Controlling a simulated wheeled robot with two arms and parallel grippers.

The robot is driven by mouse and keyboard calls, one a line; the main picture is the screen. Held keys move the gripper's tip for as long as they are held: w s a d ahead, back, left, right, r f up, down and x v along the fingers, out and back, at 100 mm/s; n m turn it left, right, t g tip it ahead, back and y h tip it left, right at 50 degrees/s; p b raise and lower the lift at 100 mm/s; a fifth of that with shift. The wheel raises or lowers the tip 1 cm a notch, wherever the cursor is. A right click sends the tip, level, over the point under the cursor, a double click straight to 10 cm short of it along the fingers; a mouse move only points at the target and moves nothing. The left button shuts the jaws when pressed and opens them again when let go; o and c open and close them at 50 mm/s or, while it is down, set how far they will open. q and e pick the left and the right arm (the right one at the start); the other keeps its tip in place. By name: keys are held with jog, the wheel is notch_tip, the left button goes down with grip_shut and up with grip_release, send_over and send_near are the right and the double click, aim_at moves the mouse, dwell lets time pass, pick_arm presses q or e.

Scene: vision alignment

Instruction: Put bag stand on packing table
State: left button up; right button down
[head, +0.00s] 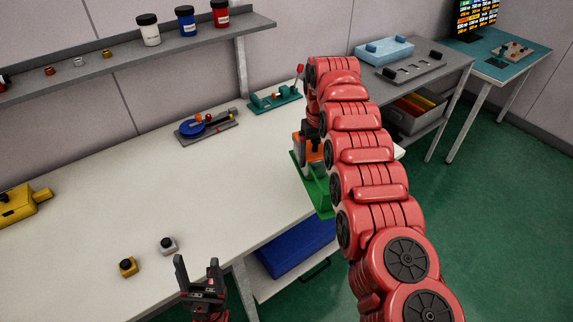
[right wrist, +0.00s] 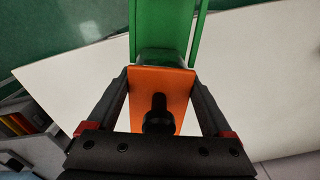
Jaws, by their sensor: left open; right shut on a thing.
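The likely bag stand is a green piece (head: 318,192) with an orange block (head: 316,154), at the right front part of the white table (head: 200,190). In the right wrist view the orange block (right wrist: 178,90) with a black knob sits between my right gripper's fingers (right wrist: 160,85), and the green part (right wrist: 165,25) extends beyond. My right gripper is shut on it. In the head view my red right arm partly covers it. I cannot tell if it touches the table. My left gripper (head: 198,264) is open and empty near the table's front edge.
A blue round fixture (head: 200,124) and a teal fixture (head: 272,100) stand at the table's back. Two small knobbed blocks (head: 128,267) and a yellow device (head: 22,204) lie at left. A grey workbench (head: 440,62) and a teal table (head: 520,60) stand at right.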

jog(key=shift+a, duration=0.35)
jog(key=shift+a+f, duration=0.25)
jog(key=shift+a, duration=0.15)
jog(key=shift+s+a+f+n, duration=0.1)
jog(key=shift+s+a+n, duration=0.1)
jog(key=shift+a+n, duration=0.3)
jog(key=shift+a, duration=0.1)
jog(key=shift+a+f, duration=0.1)
jog(key=shift+f, duration=0.05)
jog(key=shift+n, duration=0.8)
jog(key=shift+s+a+f+p, duration=0.15)
jog(key=shift+a+f, duration=0.15)
jog(key=shift+a, duration=0.5)
jog(key=shift+s+a+f+p, duration=0.2)
jog(key=shift+a+f, duration=0.15)
jog(key=shift+a, duration=0.4)
jog(key=shift+s+a+f+p, duration=0.15)
jog(key=shift+a+f, duration=0.15)
jog(key=shift+a, duration=0.5)
